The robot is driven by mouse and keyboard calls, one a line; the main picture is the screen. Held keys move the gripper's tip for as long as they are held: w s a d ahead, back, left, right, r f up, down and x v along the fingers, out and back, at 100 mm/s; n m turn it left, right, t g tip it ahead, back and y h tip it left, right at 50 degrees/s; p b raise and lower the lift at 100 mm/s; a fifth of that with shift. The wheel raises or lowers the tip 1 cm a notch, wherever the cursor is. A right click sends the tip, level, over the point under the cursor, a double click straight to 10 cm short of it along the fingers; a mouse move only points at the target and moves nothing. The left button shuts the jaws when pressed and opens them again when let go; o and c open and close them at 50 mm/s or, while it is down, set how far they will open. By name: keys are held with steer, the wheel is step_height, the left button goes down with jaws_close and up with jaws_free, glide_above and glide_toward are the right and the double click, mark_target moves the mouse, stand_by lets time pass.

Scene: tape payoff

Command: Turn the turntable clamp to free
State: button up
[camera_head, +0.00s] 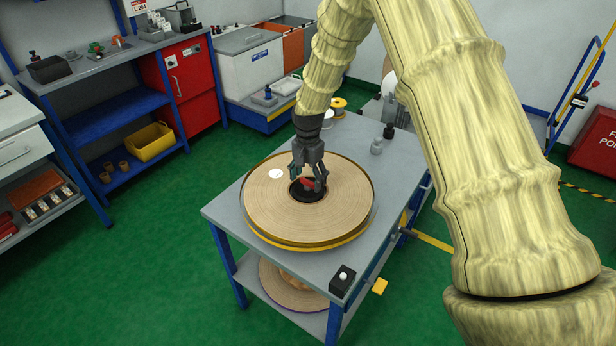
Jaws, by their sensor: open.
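The turntable carries a wide tan tape roll (340,207) with a yellow rim (310,241) on the grey cart top (232,213). At its centre is a black hub (296,194) with a small red clamp handle (307,183). My gripper (308,184) points down over the hub, its fingers apart on either side of the red handle. I cannot tell whether the fingers touch the handle. The fingers hide part of the hub and the clamp.
A black box with a white button (342,279) sits at the cart's front corner. Another roll (285,284) lies on the lower shelf. Green floor at left is clear.

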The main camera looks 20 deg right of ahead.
steer(key=shift+f, duration=0.15)
steer(key=c, duration=1)
steer(key=shift+n, duration=0.3)
steer(key=n+p, duration=0.1)
steer(key=n, duration=0.8)
steer(key=shift+p, duration=0.4)
steer(key=n, duration=0.4)
steer(key=shift+p, duration=0.3)
steer(key=shift+n, duration=2.1)
steer(key=shift+w, duration=0.1)
